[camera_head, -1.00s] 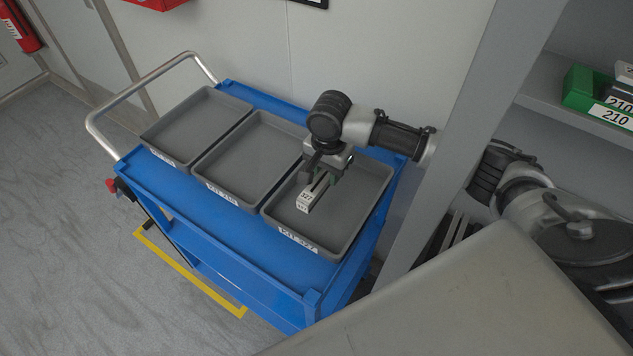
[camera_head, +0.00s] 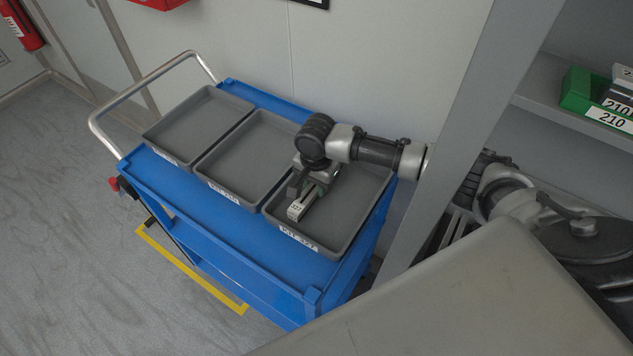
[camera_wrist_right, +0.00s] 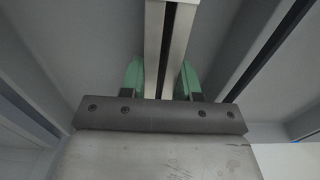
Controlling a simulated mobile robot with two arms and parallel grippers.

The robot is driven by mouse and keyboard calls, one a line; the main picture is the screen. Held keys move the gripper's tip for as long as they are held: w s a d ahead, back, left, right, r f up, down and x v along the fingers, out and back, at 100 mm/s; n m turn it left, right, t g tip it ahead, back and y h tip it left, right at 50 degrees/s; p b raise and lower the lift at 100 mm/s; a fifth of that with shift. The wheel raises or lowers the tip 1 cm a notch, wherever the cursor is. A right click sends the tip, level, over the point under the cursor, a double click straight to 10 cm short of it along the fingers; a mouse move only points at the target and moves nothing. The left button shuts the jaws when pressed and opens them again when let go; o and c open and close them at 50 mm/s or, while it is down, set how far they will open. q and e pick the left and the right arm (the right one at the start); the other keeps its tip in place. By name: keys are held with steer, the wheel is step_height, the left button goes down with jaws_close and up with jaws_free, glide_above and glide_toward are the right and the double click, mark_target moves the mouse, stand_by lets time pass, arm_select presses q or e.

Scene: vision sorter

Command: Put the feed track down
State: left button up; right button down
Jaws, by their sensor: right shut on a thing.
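The feed track (camera_head: 300,207) is a grey-white bar with a dark slot and a label reading 327 on its front end. My right gripper (camera_head: 312,189) is shut on it, over the left part of the grey tray labelled KIT 327 (camera_head: 362,213). In the right wrist view the track (camera_wrist_right: 168,45) runs between the two green fingers of the gripper (camera_wrist_right: 161,80). I cannot tell whether the track touches the tray floor. My left gripper is not in view.
Two more grey trays, the middle one (camera_head: 240,165) and the left one (camera_head: 190,130), look empty on the blue cart (camera_head: 215,225). A grey post (camera_head: 455,130) stands right of the cart. A green bin (camera_head: 577,90) sits on a shelf.

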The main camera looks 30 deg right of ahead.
steer(key=c, duration=0.8)
jaws_free()
step_height(320, 180, up, 12)
steer(key=shift+r+b, duration=0.15)
steer(key=shift+b, duration=0.25)
